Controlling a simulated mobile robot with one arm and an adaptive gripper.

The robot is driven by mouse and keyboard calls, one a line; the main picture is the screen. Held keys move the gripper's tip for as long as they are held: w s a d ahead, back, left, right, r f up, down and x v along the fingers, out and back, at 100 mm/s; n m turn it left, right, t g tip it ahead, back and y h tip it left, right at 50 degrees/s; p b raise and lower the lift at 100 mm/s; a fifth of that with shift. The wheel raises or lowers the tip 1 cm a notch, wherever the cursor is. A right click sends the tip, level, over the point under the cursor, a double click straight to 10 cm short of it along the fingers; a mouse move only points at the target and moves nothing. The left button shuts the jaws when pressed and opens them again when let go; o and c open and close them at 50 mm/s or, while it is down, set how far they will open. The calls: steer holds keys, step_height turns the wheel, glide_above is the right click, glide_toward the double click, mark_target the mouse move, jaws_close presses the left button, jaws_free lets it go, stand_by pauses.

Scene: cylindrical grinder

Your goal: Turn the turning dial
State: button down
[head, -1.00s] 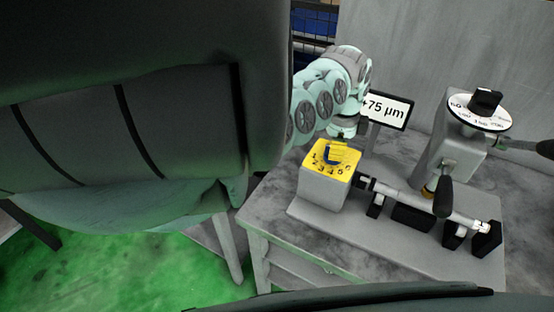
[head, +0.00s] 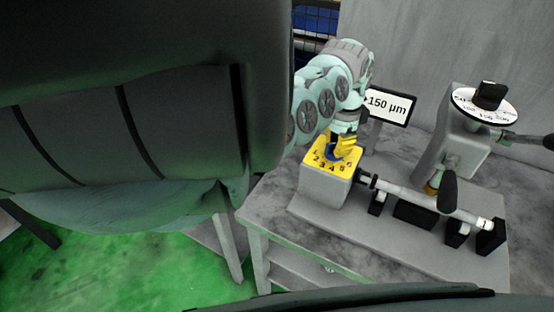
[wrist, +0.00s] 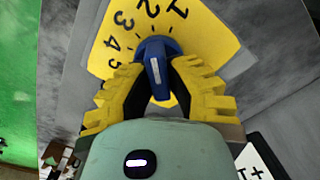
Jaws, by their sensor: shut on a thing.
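A yellow-topped grey box (head: 327,182) stands on the bench, with numbers printed around a blue knob (head: 333,154). In the wrist view the blue knob (wrist: 155,62) has a raised bar with a white mark, and the numbers 1 to 5 show on the yellow face (wrist: 203,32). My gripper (head: 346,147) reaches down onto the knob from above. In the wrist view its yellow ribbed fingers (wrist: 157,82) are closed around the knob's bar, one on each side. A second dial, a white disc (head: 467,105) with a black knob (head: 489,94), sits on the machine at right.
A small display (head: 388,106) behind the box reads 150 µm. A light cylindrical bar (head: 415,195) on black supports lies right of the box. A black-handled lever (head: 447,192) stands above the bar. A grey wall closes the back.

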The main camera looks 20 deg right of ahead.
stand_by(0.4)
steer(key=c, duration=0.9)
jaws_free()
steer(key=shift+c, duration=0.2)
steer(key=r, duration=1)
steer(key=shift+w+r, duration=0.2)
steer(key=shift+r, duration=0.15)
steer(key=shift+s+a+r, duration=0.1)
steer(key=shift+r, duration=0.55)
